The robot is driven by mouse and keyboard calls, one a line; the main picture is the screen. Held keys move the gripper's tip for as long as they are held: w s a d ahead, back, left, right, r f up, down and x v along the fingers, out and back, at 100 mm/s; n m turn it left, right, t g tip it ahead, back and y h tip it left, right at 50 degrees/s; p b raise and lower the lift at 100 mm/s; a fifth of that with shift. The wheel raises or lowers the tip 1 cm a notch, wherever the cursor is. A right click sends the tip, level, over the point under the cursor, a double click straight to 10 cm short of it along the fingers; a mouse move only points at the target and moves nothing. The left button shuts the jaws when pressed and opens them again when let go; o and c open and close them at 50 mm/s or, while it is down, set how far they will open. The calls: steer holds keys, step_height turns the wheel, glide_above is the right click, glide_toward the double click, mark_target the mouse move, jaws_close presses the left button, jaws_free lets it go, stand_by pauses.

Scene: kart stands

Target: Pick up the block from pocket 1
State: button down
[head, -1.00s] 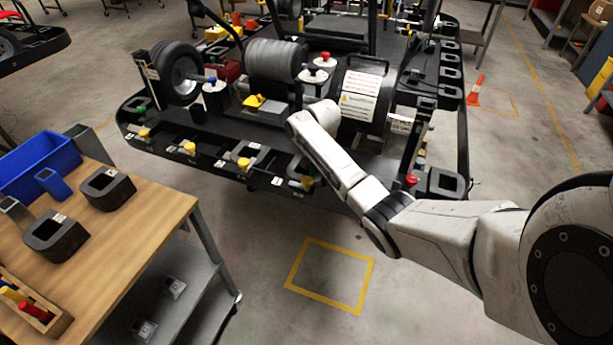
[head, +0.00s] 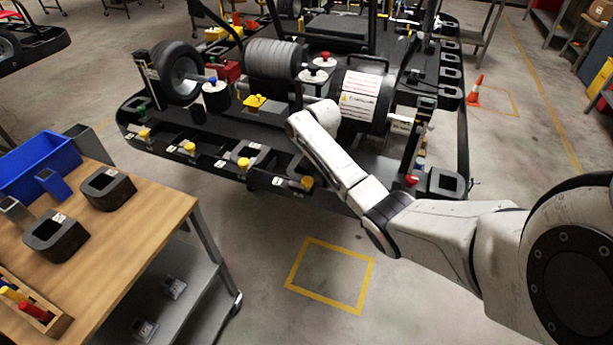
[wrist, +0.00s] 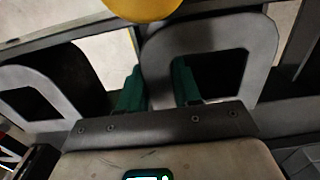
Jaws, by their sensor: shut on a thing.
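In the wrist view, a grey block (wrist: 262,50) with a rounded outline and a large dark opening fills the upper right. My gripper (wrist: 157,80) has two green fingers, one on each side of the block's left wall, with the right finger inside the opening. It is shut on that wall. The block appears to be still down among the pockets; its underside is hidden. In the head view, my white arm reaches to the kart stand's front edge (head: 215,165), and my gripper and the held block are hidden behind the arm. I cannot read which pocket is number 1.
In the wrist view, a second grey block (wrist: 40,80) stands left, and a yellow knob (wrist: 140,8) is close above. In the head view, yellow knobs (head: 190,147) line the stand's front edge. A wooden table (head: 130,235) stands at left. The floor with a yellow square (head: 330,275) is clear.

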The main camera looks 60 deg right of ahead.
steer(key=shift+r, duration=0.2)
step_height(320, 180, up, 10)
steer(key=shift+w+f+b, duration=0.1)
steer(key=shift+f+b, duration=0.05)
steer(key=shift+b, duration=0.2)
step_height(320, 180, up, 8)
steer(key=p, duration=0.7)
